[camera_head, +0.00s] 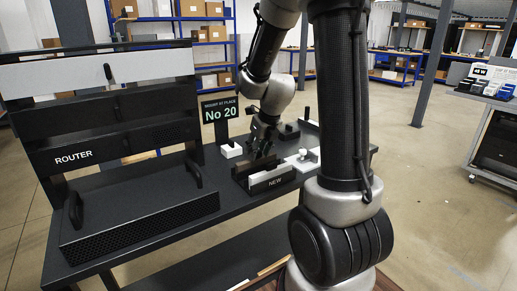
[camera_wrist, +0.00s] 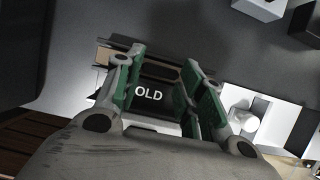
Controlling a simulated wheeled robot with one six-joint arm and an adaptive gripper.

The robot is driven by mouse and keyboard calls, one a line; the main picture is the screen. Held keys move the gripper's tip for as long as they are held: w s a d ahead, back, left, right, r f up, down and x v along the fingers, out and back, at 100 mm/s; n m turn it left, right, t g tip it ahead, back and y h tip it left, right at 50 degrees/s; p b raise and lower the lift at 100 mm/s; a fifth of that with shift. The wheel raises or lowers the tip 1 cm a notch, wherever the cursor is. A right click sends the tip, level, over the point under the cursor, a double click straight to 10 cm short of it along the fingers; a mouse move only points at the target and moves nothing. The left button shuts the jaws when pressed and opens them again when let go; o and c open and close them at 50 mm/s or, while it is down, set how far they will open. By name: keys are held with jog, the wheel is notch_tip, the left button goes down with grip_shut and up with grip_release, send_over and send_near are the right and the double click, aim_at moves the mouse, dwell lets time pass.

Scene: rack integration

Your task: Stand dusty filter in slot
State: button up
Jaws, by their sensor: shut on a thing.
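My gripper (camera_head: 263,150) is low over the small holders on the dark bench. In the wrist view its green-padded fingers (camera_wrist: 163,75) stand either side of a dark piece and are shut on it. I take this piece to be the dusty filter; the fingers hide much of it. A black face lettered OLD (camera_wrist: 148,93) shows between the fingers. A brownish strip (camera_wrist: 113,57) runs behind them. In the head view a dark upright panel (camera_head: 262,167) stands under my gripper, behind a holder lettered NEW (camera_head: 274,181). I cannot tell whether the filter's lower edge is seated in a slot.
A black rack unit lettered ROUTER (camera_head: 74,157) fills the bench's left. A sign reading No 20 (camera_head: 220,111) stands behind the holders. A white block (camera_head: 231,150) and a white piece (camera_head: 303,158) flank my gripper. A cart (camera_head: 497,130) stands far right.

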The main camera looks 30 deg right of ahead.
jog(key=o, duration=1.1)
jog(key=shift+o, duration=0.2)
jog(key=v, duration=1.2)
